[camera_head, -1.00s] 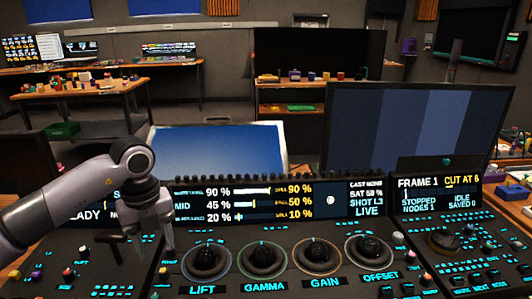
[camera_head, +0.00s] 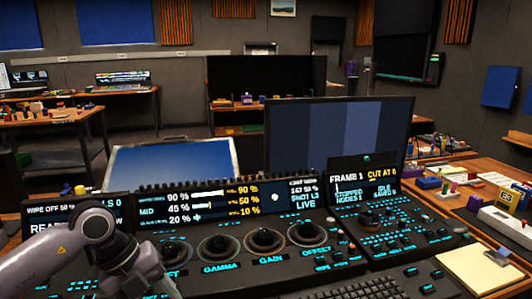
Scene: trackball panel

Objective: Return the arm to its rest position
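My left arm (camera_head: 97,225) comes in from the lower left. Its wrist end runs down to the bottom edge, so the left gripper's fingers are out of the picture. The arm is in front of the left part of the control panel (camera_head: 345,262) and covers part of the trackball row's left end. Trackballs labelled gamma (camera_head: 218,247) and gain (camera_head: 266,240) show to its right. My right arm and gripper are not in view.
A display strip (camera_head: 215,203) runs along the back of the panel. Behind it stand a tilted blue screen (camera_head: 175,165) and a large striped monitor (camera_head: 340,130). A pale pad (camera_head: 478,270) and a white device (camera_head: 505,225) lie at the right.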

